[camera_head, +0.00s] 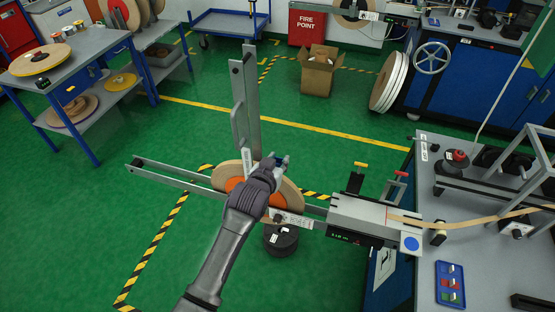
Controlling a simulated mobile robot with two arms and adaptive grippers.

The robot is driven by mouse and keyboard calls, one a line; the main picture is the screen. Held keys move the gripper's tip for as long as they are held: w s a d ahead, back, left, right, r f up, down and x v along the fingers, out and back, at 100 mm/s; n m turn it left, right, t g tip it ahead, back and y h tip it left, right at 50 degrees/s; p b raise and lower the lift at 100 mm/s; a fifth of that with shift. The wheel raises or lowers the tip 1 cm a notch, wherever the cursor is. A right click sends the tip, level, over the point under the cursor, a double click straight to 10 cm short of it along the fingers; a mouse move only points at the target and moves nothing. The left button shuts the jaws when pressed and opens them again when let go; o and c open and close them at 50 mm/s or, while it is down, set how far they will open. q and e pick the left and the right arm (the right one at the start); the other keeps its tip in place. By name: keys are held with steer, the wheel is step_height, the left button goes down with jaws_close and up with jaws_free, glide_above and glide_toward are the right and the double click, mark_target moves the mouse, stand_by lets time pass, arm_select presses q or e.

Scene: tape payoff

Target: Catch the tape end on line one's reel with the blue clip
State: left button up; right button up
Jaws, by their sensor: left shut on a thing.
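Line one's reel (291,201) is a tan disc with an orange hub (234,184), mounted on a grey metal frame in the middle of the head view. My left arm reaches up from the bottom across the reel's right part and covers some of it. My left gripper (279,166) is at the reel's upper right edge, shut on a small blue thing that looks like the blue clip (284,160). Whether the clip touches the reel cannot be told. The tape end on the reel cannot be made out. My right gripper is not in view.
A grey box with a display (360,219) stands right of the reel. Tan tape (460,222) runs rightward from it over the bench (400,285). A blue tray (438,296) holds small coloured pieces. A black round weight (281,240) sits below the reel.

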arm_select(q)
steer(key=shift+f+b, duration=0.3)
steer(key=shift+f, duration=0.3)
steer(key=shift+f, duration=0.15)
stand_by(0.6)
step_height(320, 180, up, 6)
steer(key=p, duration=0.6)
steer(key=shift+r+p, duration=0.55)
steer(key=shift+r, duration=0.6)
steer(key=shift+f, duration=0.15)
